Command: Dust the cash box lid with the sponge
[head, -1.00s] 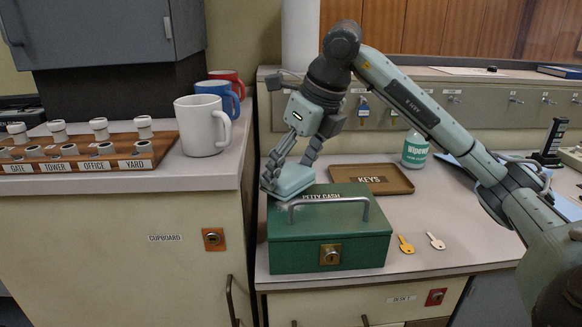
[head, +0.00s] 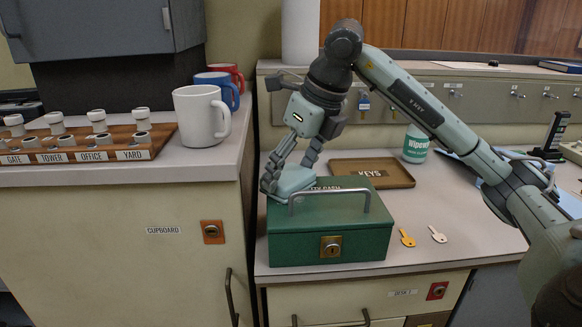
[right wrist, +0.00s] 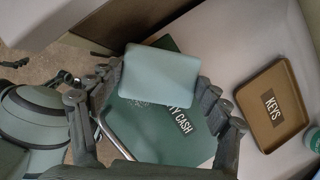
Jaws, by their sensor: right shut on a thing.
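The green cash box (head: 300,248) stands shut on the desk, with a grey handle and a brass lock on its front. Its lid (head: 340,183) carries a petty cash label, partly covered in the head view. My right gripper (head: 287,180) is shut on the pale blue sponge (head: 297,178), over the lid's left part. In the right wrist view the sponge (right wrist: 160,78) sits between the fingers above the lid (right wrist: 150,125), where faint pale specks show near the label. I cannot tell whether the sponge touches the lid.
A brown KEYS tray (head: 400,176) lies behind the box. A brass key (head: 407,238) and a silver key (head: 438,235) lie to its right. A Wipewell tub (head: 416,145) stands behind. A white mug (head: 201,116) is on the left cupboard.

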